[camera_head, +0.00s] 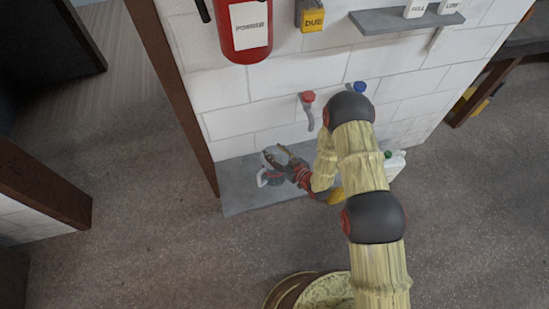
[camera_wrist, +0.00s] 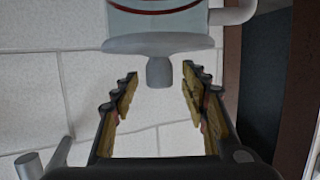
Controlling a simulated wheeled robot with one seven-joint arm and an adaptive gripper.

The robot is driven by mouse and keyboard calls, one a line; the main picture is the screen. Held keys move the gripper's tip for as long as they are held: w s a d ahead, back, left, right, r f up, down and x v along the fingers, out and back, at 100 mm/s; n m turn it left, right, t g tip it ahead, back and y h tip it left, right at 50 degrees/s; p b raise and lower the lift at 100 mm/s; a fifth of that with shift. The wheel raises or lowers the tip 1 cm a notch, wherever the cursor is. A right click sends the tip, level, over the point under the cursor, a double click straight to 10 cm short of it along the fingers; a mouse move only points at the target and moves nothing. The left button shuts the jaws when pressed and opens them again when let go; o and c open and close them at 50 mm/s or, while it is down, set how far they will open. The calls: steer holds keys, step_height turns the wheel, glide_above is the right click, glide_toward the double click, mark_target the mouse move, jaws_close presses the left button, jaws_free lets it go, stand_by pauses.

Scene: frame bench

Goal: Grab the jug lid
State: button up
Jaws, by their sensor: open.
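The jug (camera_wrist: 165,22) is pale with a red band and shows at the top of the wrist view, appearing upside down, with its handle (camera_wrist: 235,12) at the right. Its grey lid (camera_wrist: 125,45) is a round plate with a short knob (camera_wrist: 159,72). My gripper (camera_wrist: 160,80) is open, with one finger on each side of the knob and a gap to both. In the head view my gripper (camera_head: 275,155) is over the jug (camera_head: 263,178) on the grey shelf, and largely hides the jug and lid.
The grey shelf (camera_head: 237,190) runs along the white block wall (camera_head: 225,95). A red-handled tap (camera_head: 308,98) and a blue-handled tap (camera_head: 360,88) stick out above it. A white container with a green cap (camera_head: 397,165) stands at the right, partly behind my arm. A red extinguisher (camera_head: 244,30) hangs higher.

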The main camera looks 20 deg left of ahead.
steer(key=shift+w+a, duration=0.15)
steer(key=shift+c, duration=1)
jaws_close()
